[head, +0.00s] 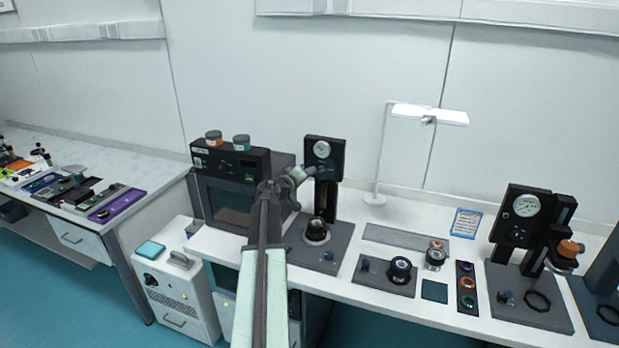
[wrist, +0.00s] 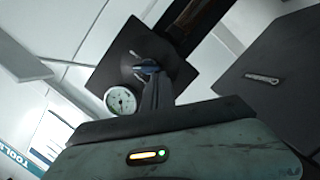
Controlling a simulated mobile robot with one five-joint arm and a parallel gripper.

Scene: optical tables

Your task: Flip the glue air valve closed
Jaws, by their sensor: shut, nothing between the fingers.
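A black panel (head: 339,146) with a round white gauge (head: 321,149) stands at the top of a stand on the bench. In the wrist view the panel (wrist: 125,48) fills the upper middle, with the gauge (wrist: 120,100) at its lower corner. A small blue lever (wrist: 147,69), which looks like the glue air valve, sits on the panel's face. My gripper (head: 308,170) is at the panel's front, just below the gauge. In the wrist view my gripper (wrist: 151,80) is shut and empty, its tips at or very close to the lever. Contact cannot be told, and the fingers partly hide the lever.
A dark oven-like box (head: 232,165) with two jars on top stands left of the panel. A dome-shaped part (head: 317,229) sits on the stand's base below. A lamp (head: 377,160) stands to the right. Another gauge stand (head: 521,228) is farther right.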

